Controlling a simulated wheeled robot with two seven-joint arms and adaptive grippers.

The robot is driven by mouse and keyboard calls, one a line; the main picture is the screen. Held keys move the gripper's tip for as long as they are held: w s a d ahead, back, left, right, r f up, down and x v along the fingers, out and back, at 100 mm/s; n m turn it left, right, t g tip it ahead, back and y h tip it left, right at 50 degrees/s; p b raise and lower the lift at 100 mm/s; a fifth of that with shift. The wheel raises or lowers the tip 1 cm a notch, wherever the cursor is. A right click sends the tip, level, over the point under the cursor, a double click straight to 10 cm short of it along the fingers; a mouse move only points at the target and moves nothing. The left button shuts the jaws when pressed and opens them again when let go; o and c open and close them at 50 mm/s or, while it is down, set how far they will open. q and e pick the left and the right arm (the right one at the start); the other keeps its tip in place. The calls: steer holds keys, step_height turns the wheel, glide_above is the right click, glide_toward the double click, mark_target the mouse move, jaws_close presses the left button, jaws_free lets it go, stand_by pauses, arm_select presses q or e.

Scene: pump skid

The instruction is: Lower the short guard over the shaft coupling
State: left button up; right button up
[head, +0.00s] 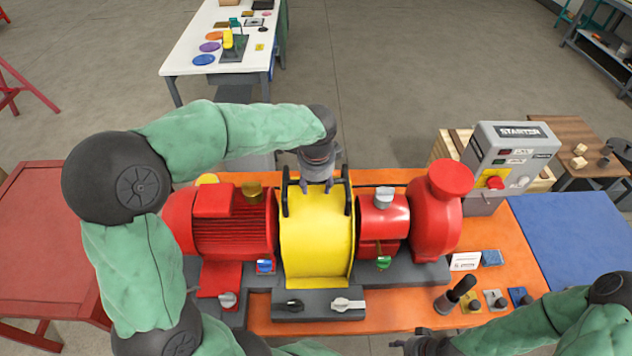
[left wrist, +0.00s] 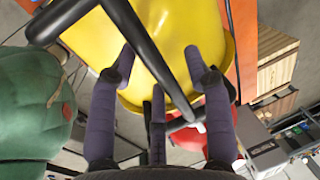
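The yellow curved guard (head: 317,235) sits between the red motor (head: 232,225) and the red pump (head: 435,210) and has two black handles. The shaft coupling is hidden beneath it; I cannot tell whether the guard is fully down. My left gripper (head: 320,187) is over the guard's far edge, between the handles. In the left wrist view its fingers (left wrist: 158,65) are spread, with a black handle bar (left wrist: 150,60) passing between them and the yellow guard (left wrist: 165,35) beyond. My right gripper (head: 415,344) is at the bottom edge, partly cut off, away from the guard.
The skid stands on an orange bench (head: 400,318). A grey starter box (head: 508,160) is behind on the right. A blue mat (head: 580,240) lies clear at the right. Small blocks and a dark-handled tool (head: 455,294) lie near my right arm.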

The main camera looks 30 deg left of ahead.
arm_select(q)
steer(key=shift+f, duration=0.2)
steer(key=v, duration=1.2)
